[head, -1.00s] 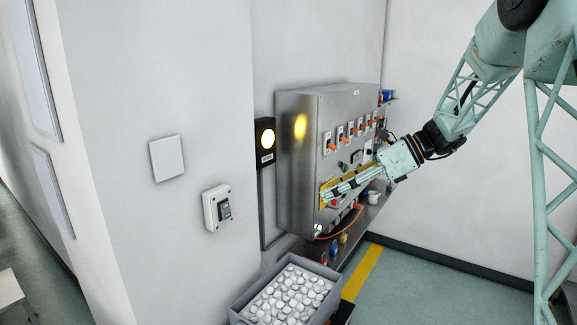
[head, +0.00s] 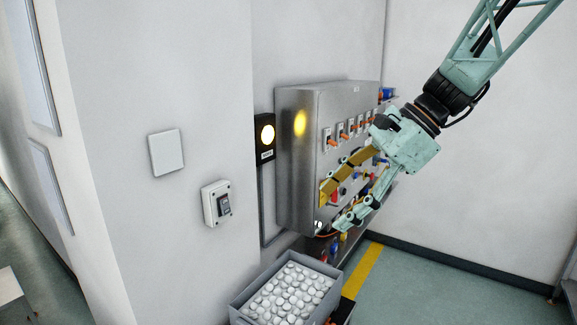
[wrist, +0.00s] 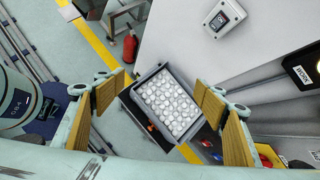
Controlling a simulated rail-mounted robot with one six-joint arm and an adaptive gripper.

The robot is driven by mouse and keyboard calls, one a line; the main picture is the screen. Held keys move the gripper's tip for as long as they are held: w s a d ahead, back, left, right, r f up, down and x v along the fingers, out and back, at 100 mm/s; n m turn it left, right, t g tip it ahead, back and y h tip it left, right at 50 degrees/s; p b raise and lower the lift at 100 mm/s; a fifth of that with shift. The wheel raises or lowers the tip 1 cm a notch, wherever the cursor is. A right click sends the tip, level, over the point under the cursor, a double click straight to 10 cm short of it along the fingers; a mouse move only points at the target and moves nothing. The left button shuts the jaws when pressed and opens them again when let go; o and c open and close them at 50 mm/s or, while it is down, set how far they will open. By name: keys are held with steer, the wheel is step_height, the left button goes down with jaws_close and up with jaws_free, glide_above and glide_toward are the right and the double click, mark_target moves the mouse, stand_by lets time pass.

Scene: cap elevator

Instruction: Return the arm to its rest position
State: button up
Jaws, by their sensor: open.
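My gripper (head: 335,205) is open and empty in the head view, its fingers spread in front of the steel control cabinet (head: 297,205). The wrist view shows the two tan-padded fingers of my gripper (wrist: 160,92) wide apart, with nothing between the pads. My arm comes down from the upper right. The fingers and palm hide part of the cabinet's lower front; I cannot tell whether a finger touches it.
A lit yellow lamp box (head: 265,153) and a switch (head: 216,203) are on the wall. A red fire extinguisher (wrist: 130,47) stands beyond the crate.

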steer(key=s+d+f+n+t+h+b, duration=0.1)
steer(key=s+n, duration=0.4)
steer(key=s, duration=0.6)
steer(key=s+d+f+n+t+h+b, duration=0.1)
steer(key=s+d+n+h, duration=0.3)
steer(key=s, duration=0.8)
steer(key=s+d+f+n+t+h+b, duration=0.1)
steer(key=s+d+n, duration=0.4)
steer(key=s, duration=0.7)
steer(key=shift+f+n+h, duration=0.7)
steer(key=shift+n+h, duration=0.2)
steer(key=shift+c, duration=0.5)
